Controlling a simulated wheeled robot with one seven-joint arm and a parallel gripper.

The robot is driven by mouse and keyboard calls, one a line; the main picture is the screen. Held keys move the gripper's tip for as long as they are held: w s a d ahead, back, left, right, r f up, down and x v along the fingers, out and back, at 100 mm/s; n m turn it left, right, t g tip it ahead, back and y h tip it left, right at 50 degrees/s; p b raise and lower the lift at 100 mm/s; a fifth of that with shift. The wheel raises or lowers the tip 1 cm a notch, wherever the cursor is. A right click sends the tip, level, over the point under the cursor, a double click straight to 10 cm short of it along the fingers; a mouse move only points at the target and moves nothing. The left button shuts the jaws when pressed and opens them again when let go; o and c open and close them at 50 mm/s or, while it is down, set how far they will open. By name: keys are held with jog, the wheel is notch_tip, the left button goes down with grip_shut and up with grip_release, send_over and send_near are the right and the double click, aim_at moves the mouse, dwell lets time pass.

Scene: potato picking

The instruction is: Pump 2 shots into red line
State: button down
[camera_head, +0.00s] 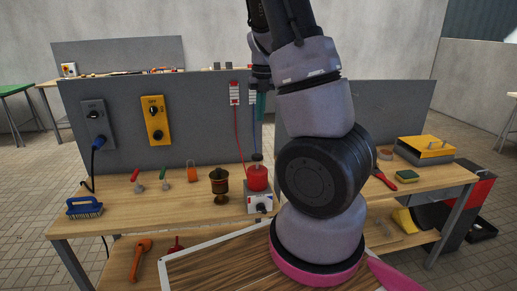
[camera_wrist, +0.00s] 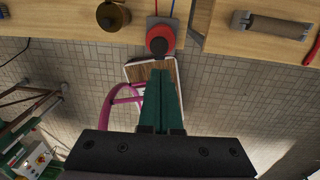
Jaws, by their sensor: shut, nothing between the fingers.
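A red pump (camera_head: 257,179) with a dark knob on top stands on a grey box with a pale front (camera_head: 260,203) at the table's front edge. It also shows in the wrist view (camera_wrist: 160,33). The red line (camera_head: 238,135) runs from a red-and-white wall unit (camera_head: 234,93) down to the pump's area. A blue line (camera_head: 253,118) hangs beside it, from a unit partly hidden by my arm. My gripper (camera_head: 260,118) points down above the pump, apart from the knob. Its green fingers (camera_wrist: 160,74) are shut and empty in the wrist view.
A brass pot (camera_head: 219,184) stands close left of the pump. A blue brush (camera_head: 84,207) and hand tools lie further left. Upright grey panels (camera_head: 190,130) stand behind. My arm hides the middle.

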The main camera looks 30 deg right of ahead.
aim_at(259, 156)
jog(key=f, duration=1.3)
jog(key=shift+w+a+f, duration=0.1)
jog(key=shift+a+f, duration=0.05)
jog(key=shift+a, duration=0.15)
notch_tip(259, 156, down, 3)
jog(key=shift+f, duration=0.3)
